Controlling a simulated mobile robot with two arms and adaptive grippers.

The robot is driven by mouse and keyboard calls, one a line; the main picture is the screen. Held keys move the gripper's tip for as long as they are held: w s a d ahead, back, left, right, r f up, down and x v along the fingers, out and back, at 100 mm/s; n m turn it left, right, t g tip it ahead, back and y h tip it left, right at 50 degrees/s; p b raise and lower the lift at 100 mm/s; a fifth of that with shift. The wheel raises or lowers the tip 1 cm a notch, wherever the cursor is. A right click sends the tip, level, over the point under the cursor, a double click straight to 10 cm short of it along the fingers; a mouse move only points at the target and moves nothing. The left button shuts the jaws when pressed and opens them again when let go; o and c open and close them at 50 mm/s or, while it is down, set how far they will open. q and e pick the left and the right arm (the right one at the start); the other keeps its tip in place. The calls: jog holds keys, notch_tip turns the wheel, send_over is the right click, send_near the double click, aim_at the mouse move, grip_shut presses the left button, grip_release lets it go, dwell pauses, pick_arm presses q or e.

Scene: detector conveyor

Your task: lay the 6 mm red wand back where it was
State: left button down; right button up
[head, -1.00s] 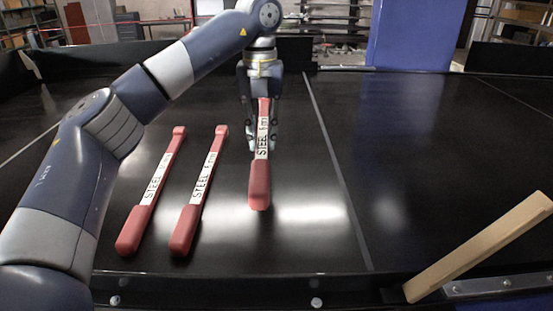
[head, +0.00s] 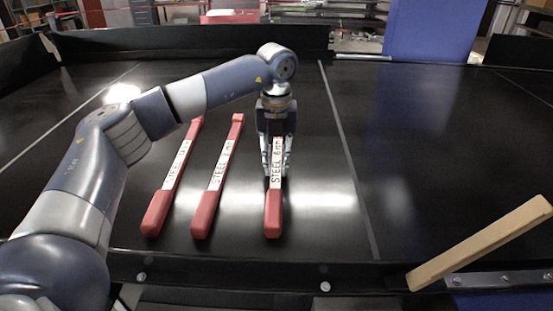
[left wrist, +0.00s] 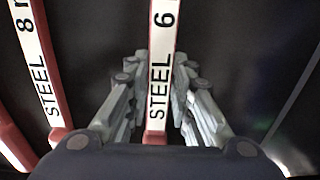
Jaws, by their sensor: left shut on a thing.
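The 6 mm red wand (head: 273,215) has a white label and lies at the right of a row of three wands. In the left wrist view its label (left wrist: 160,75) reads "STEEL 6". My left gripper (head: 276,172) points down and is shut on this wand around its labelled part; its fingers (left wrist: 160,105) flank the label in the left wrist view. The wand is level with the others, at or just above the black belt; I cannot tell whether it touches. My right gripper is not in view.
A second red wand (head: 206,213), labelled "STEEL 8 m..." in the wrist view (left wrist: 40,85), lies to the left, and another (head: 156,211) farther left. The black belt (head: 430,170) is clear on the right. A tan bar (head: 480,243) slants at the front right edge.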

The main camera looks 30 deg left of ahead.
aim_at(277, 166)
pick_arm(q)
jog(key=shift+f, duration=0.1)
jog(key=c, duration=1.6)
grip_release()
jog(key=shift+o, duration=0.9)
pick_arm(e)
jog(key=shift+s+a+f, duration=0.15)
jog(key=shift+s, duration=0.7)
pick_arm(q)
jog(key=shift+r, duration=0.2)
jog(key=shift+w+d+r, duration=0.1)
jog(key=shift+r, duration=0.15)
notch_tip(277, 166, up, 11)
jog(key=b, duration=0.2)
jog(key=shift+r, duration=0.2)
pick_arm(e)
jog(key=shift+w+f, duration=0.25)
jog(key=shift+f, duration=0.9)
pick_arm(q)
jog(key=shift+f, duration=0.1)
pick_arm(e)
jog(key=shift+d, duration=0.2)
